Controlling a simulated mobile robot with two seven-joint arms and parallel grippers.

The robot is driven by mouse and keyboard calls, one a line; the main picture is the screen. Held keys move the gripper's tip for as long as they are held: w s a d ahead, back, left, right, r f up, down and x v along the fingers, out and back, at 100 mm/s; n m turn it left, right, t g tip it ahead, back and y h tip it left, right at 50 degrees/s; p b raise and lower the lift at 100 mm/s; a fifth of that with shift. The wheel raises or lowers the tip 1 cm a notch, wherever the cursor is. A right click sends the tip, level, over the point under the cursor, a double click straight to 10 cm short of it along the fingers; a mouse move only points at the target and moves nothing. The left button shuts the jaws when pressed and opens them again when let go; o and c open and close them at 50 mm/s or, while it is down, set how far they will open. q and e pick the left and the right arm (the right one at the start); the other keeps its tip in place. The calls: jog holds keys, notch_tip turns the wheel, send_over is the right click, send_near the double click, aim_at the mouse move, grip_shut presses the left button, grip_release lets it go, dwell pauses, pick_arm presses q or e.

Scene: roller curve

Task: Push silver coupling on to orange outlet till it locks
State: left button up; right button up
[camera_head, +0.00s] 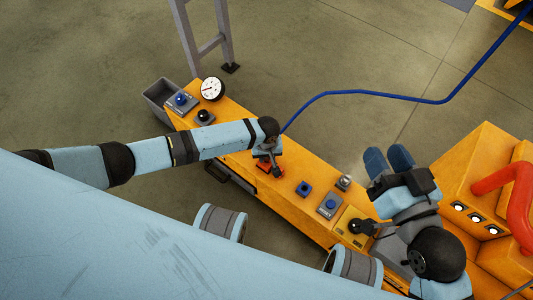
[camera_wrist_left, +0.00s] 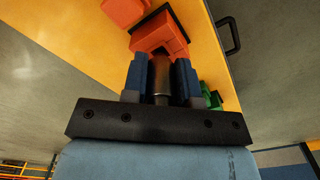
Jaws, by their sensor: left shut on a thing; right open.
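The silver coupling (camera_wrist_left: 161,82) is held between the blue fingers of my left gripper (camera_wrist_left: 160,78) in the left wrist view. Its far end points at the orange outlet (camera_wrist_left: 160,36), which stands on a dark base; I cannot tell whether they touch or are locked. In the head view my left gripper (camera_head: 268,153) is over the bench beside the orange outlet (camera_head: 263,168), and the coupling is mostly hidden. The blue hose (camera_head: 350,93) runs from behind the gripper to the upper right.
The yellow bench (camera_head: 300,172) carries a gauge (camera_head: 212,88), a blue button box (camera_head: 182,101), a blue socket (camera_head: 304,188) and another button box (camera_head: 331,205). A green fitting (camera_wrist_left: 212,97) is beside the left gripper. A red pipe (camera_head: 512,195) is at the right.

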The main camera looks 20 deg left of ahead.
pick_arm(q)
jog(key=shift+p, duration=0.5)
pick_arm(e)
jog(key=shift+r, duration=0.7)
pick_arm(q)
jog(key=shift+f+b, duration=0.3)
jog(key=shift+f, duration=0.4)
pick_arm(e)
jog(key=shift+f, duration=0.35)
